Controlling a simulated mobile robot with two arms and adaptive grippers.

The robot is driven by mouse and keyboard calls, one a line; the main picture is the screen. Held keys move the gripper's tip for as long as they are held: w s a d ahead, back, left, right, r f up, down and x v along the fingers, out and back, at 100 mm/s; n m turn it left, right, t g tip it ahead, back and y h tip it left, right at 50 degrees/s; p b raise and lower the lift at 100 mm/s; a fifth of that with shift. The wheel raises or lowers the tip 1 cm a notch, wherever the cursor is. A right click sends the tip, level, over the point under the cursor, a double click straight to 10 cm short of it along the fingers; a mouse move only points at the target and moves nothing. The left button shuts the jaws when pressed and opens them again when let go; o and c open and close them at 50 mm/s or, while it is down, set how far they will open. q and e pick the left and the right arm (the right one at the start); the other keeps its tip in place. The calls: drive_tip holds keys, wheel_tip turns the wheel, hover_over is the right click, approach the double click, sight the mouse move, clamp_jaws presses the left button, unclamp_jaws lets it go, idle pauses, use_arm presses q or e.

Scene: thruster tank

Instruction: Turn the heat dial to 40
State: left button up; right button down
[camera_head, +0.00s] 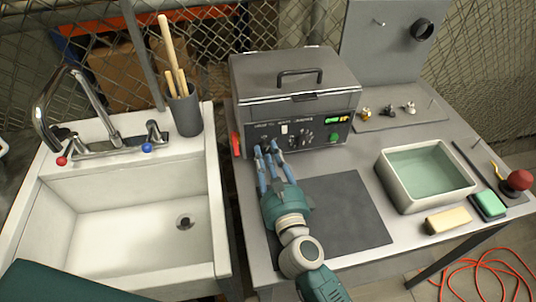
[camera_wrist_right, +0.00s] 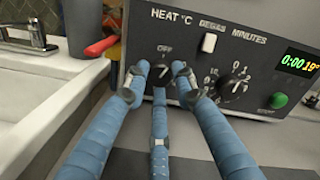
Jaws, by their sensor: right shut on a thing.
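The heat dial (camera_wrist_right: 164,71) is a dark round knob on the black control panel (camera_wrist_right: 205,50), under the words HEAT °C and OFF. My right gripper (camera_wrist_right: 160,80) has its blue fingers around the dial and is shut on it. The fingers hide much of the dial and its scale, so I cannot tell its exact setting. In the head view my right gripper (camera_head: 269,152) reaches the left part of the panel on the grey lidded tank (camera_head: 295,80). The display (camera_wrist_right: 299,60) shows 0:00 and 19°. My left gripper is not in view.
The minutes dial (camera_wrist_right: 234,84), a white switch (camera_wrist_right: 208,43) and a green button (camera_wrist_right: 279,100) sit right of the heat dial. A red handle (camera_wrist_right: 99,47) sticks out at left. A white sink (camera_head: 130,225) stands left; a basin (camera_head: 427,175) stands right.

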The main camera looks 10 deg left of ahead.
drive_tip(key=shift+m, duration=1.2)
drive_tip(key=c, duration=1.4)
unclamp_jaws()
drive_tip(key=v, duration=1.2)
drive_tip(key=shift+f, duration=0.15)
